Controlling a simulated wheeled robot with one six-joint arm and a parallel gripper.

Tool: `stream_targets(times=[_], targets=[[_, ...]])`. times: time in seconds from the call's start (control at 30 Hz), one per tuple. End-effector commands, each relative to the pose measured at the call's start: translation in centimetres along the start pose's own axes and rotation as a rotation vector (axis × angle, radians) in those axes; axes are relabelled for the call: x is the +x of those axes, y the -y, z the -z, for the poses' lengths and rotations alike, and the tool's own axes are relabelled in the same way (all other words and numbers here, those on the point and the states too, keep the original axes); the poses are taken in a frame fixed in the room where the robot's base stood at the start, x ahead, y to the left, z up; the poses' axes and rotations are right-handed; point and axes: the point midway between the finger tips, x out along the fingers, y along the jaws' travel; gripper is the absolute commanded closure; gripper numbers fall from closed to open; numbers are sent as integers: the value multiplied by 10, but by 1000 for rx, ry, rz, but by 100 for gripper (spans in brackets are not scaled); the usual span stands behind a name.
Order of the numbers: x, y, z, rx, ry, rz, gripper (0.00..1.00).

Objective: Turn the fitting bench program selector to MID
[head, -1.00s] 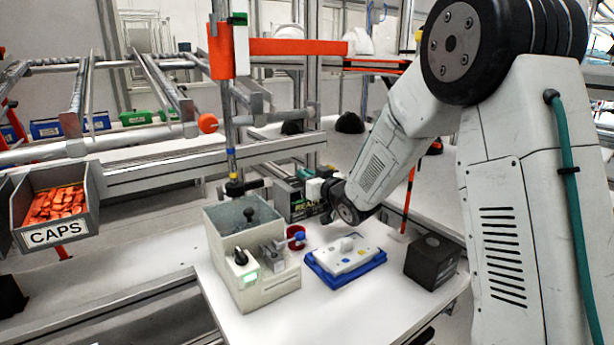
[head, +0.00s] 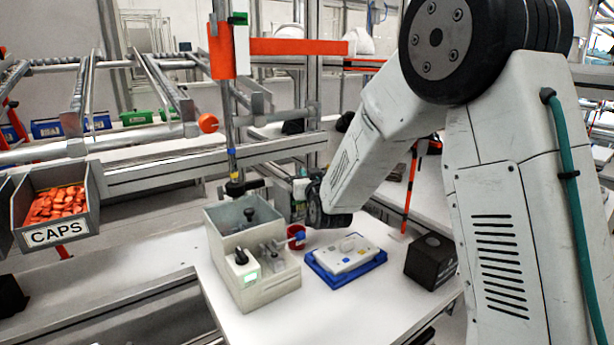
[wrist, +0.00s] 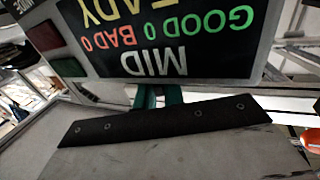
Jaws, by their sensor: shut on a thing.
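The fitting bench's dark display panel (wrist: 110,28) fills the top of the wrist view, upside down. It reads READY, GOOD 0, BAD 0 and MID. My gripper (wrist: 159,97) is at the panel's edge beside the word MID, with its teal fingers close together. It is shut on what seems to be the program selector; the black bar and grey housing of my gripper hide the knob and its pointer. In the head view my wrist covers most of the panel.
A grey box (head: 270,295) with a black knob and a blue-tipped lever stands left of my wrist. A blue tray (head: 345,277) with a white plate and a black block (head: 432,260) lie to the right. The front of the white table is clear.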

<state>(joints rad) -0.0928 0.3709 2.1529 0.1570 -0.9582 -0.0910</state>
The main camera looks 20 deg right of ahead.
Motion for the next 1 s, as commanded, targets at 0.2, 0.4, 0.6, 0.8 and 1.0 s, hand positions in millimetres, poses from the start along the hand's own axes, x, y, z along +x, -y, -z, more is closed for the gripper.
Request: stream_targets(times=[0.2,0.4,0.6,0.8,1.0], targets=[[0,0,-1,0,1,0,68],[0,0,0,0,0,0,68],[-11,0,1,0,-1,1,68],[-45,0,0,1,0,1,68],[-72,0,0,1,1,0,68]])
